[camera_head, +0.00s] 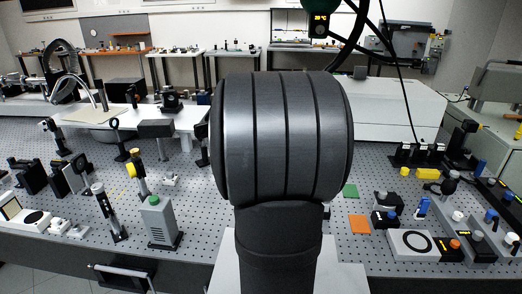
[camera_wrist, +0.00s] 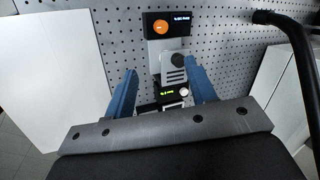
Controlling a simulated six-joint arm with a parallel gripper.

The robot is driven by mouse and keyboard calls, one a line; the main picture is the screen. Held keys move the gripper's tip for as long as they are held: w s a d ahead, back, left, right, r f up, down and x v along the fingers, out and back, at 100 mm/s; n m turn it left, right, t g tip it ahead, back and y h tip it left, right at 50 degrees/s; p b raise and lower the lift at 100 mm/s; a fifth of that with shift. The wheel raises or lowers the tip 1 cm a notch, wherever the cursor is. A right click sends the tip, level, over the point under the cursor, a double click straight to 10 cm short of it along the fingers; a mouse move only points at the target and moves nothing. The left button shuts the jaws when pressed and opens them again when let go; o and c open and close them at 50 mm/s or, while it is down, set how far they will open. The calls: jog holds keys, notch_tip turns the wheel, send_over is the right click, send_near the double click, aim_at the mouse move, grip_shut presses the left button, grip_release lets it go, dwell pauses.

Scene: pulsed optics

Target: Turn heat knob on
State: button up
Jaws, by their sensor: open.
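In the wrist view my gripper (camera_wrist: 161,65) is open, with its two blue fingers apart and nothing held between them. Beyond and between the fingers is a grey unit with a dark round knob (camera_wrist: 180,60) and slots. Below it is a black module with a lit green readout (camera_wrist: 168,93) and a pale round knob (camera_wrist: 183,92), partly cut off by my gripper body. Above is a black module with an orange knob (camera_wrist: 161,27) and a lit display (camera_wrist: 182,17). No label is readable, so I cannot tell which is the heat knob.
The perforated optical table (camera_wrist: 235,45) surrounds the modules. In the head view, my arm hides the middle; small devices with an orange knob (camera_head: 455,244) and blue knobs crowd the right.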

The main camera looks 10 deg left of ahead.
jog(key=a+n, duration=0.1)
jog(key=n, duration=0.1)
jog(key=a+n+h, duration=0.1)
jog(key=n, duration=0.2)
jog(key=a+n, duration=0.1)
jog(key=n, duration=0.1)
jog(key=shift+s+a+f+n+h, duration=0.2)
jog(key=shift+a+f+n+h, duration=0.05)
jog(key=shift+f+n+h, duration=0.15)
jog(key=shift+c, duration=1.4)
jog(key=w+f+n, duration=0.1)
jog(key=w+f, duration=0.1)
jog(key=f, duration=0.3)
jog(key=w+f+n, duration=0.1)
jog(key=w+f, duration=0.1)
jog(key=f, duration=0.3)
jog(key=w+f+n+h, duration=0.1)
jog(key=w+f+n, duration=0.1)
jog(key=f, duration=0.4)
jog(key=shift+w+d+t, duration=0.1)
jog(key=shift+w+t, duration=0.05)
jog(key=shift+t, duration=0.15)
jog(key=c, duration=0.7)
